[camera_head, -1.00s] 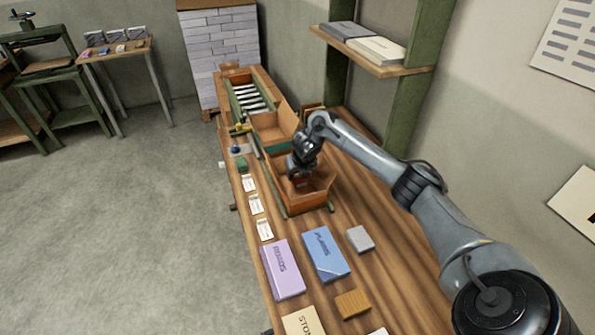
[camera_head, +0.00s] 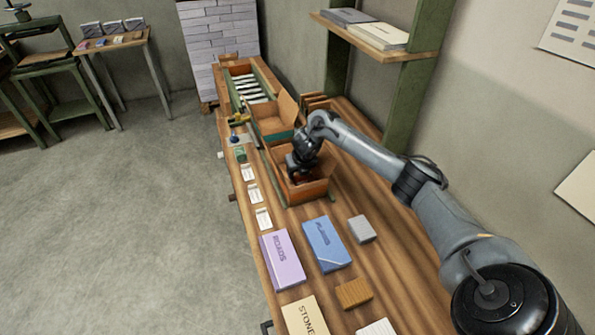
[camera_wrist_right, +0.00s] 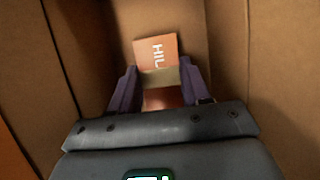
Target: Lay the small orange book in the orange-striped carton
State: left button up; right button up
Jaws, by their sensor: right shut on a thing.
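The small orange book (camera_wrist_right: 153,50) with white letters "HIL" shows in the right wrist view, between the fingers of my right gripper (camera_wrist_right: 160,88). My right gripper is shut on it. In the head view, my right gripper (camera_head: 300,173) reaches down into the near open carton (camera_head: 310,191), an orange-brown box on the workbench. Brown carton walls (camera_wrist_right: 270,70) surround the book and fingers in the wrist view. Whether the book touches the carton's bottom cannot be told. The gripper hides the book in the head view. My left gripper is out of view.
Another open carton with a teal stripe (camera_head: 272,128) stands just behind. A purple book (camera_head: 282,260), a blue book (camera_head: 326,244), a grey block (camera_head: 361,229) and a tan block (camera_head: 353,293) lie nearer on the bench. A shelf post (camera_head: 411,95) stands right of the cartons.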

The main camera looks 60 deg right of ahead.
jog(key=shift+f+b, duration=0.4)
jog(key=shift+f, duration=0.3)
jog(key=o, duration=1.2)
jog(key=shift+r, duration=0.1)
notch_tip(320, 180, up, 4)
jog(key=p, duration=0.3)
jog(key=shift+f+p, duration=0.25)
jog(key=shift+p, duration=0.05)
notch_tip(320, 180, up, 13)
jog(key=p, duration=1.2)
jog(key=shift+r, duration=0.2)
jog(key=shift+s, duration=0.1)
